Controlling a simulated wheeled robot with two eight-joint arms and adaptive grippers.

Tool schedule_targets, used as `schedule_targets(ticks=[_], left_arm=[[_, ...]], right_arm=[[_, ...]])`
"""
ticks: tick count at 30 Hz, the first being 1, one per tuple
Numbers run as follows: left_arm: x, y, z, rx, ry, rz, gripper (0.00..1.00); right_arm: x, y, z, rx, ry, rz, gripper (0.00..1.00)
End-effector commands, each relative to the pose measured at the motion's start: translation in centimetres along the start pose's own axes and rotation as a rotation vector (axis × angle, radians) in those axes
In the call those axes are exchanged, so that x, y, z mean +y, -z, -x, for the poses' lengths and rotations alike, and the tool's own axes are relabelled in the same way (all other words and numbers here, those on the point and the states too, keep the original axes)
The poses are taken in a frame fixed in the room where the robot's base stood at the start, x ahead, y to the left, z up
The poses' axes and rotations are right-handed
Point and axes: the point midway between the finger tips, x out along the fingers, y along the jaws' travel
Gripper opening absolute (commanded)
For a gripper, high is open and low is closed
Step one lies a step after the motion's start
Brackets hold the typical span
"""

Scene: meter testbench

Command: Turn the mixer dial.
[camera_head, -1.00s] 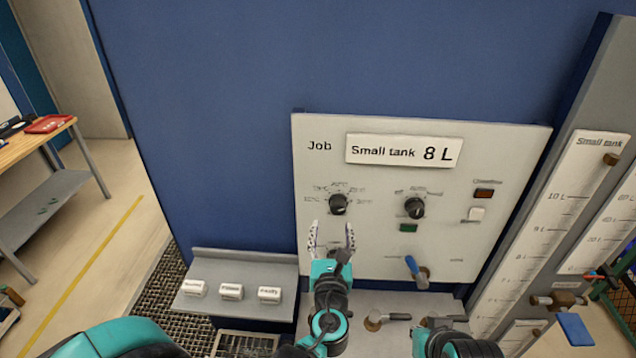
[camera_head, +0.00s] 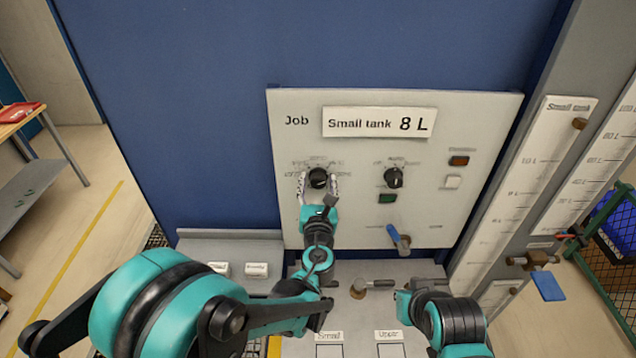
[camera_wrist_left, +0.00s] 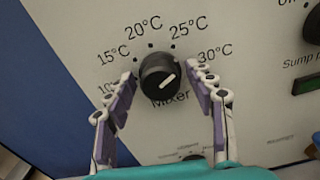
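The mixer dial (camera_head: 318,178) is a round black knob on the light grey panel. In the left wrist view the dial (camera_wrist_left: 160,76) shows a white mark on its lower right part, with labels from 10 to 30 °C around it. My left gripper (camera_head: 318,190) is open at the dial, one finger on each side. In the left wrist view the fingertips of the left gripper (camera_wrist_left: 161,74) flank the dial with small gaps visible; contact is not apparent. Part of my right arm shows at lower right, but its fingers are not visible.
A second black knob (camera_head: 393,177) sits right of the dial, with a green button (camera_head: 387,198) below it. A blue-handled lever (camera_head: 398,238) is lower on the panel. A sign (camera_head: 379,122) reads "Small tank 8 L". Tank gauges (camera_head: 540,170) stand at right.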

Motion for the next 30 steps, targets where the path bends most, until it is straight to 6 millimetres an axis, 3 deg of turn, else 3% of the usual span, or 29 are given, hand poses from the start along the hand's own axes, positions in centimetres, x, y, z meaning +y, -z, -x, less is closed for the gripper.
schedule_targets(ticks=[1,5,17,30], left_arm=[[0.0,0.0,0.0,0.000,0.000,0.000,0.38],[0.0,0.0,0.0,0.000,0.000,0.000,0.06],[0.0,0.1,0.0,0.000,0.000,0.049,0.06],[0.0,0.2,0.0,0.000,0.000,0.382,0.06]], right_arm=[[0.0,0.0,0.0,0.000,0.000,0.000,0.00],[0.0,0.0,0.0,0.000,0.000,0.000,0.00],[0.0,-0.2,-0.3,0.000,0.000,0.000,0.00],[0.0,-1.5,-2.0,0.000,0.000,0.000,0.00]])
